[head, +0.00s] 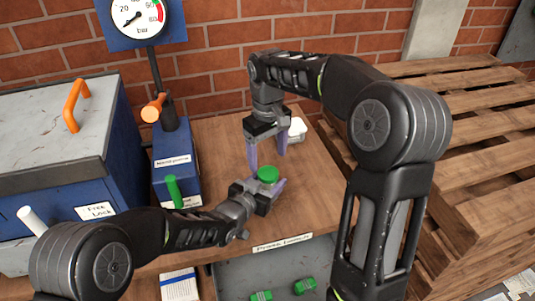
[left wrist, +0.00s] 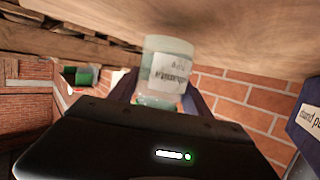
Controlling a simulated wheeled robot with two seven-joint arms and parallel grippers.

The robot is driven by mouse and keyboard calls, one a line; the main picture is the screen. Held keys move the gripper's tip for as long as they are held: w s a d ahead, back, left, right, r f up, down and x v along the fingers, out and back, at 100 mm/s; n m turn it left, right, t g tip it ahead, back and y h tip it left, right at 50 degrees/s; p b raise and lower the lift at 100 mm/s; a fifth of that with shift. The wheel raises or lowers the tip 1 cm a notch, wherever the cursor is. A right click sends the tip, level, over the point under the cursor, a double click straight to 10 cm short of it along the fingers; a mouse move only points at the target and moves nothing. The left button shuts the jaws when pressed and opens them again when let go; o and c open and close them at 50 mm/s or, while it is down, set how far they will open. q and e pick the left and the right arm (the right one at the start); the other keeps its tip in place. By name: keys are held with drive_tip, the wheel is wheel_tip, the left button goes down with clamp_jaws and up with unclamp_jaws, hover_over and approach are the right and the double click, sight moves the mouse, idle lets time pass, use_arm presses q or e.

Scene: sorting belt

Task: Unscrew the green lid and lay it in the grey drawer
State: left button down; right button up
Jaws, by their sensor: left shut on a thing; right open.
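The green lid (head: 268,174) sits on top of a jar, which stands upright near the middle of the bench in the head view. My left gripper (head: 264,192) is shut on the jar's body from the left. The grey drawer (head: 240,274) is open below the bench's front edge, with green items (head: 305,286) inside.
A blue box with a gauge post (head: 178,180) and a green handle stands left of the jar. A larger blue cabinet (head: 110,150) stands further left. Wooden pallets (head: 470,130) are stacked at right.

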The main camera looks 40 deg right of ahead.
sight(259, 173)
drive_tip(key=m, duration=1)
drive_tip(key=shift+m, duration=0.3)
drive_tip(key=m, duration=0.4)
drive_tip(key=shift+o, duration=0.4)
drive_tip(key=shift+w+a+r, duration=0.15)
drive_tip(key=shift+a, duration=0.2)
wheel_tip(259, 173, up, 6)
drive_tip(key=shift+s+r+n, duration=0.2)
drive_tip(key=shift+r+n, duration=0.05)
drive_tip(key=shift+n, duration=0.05)
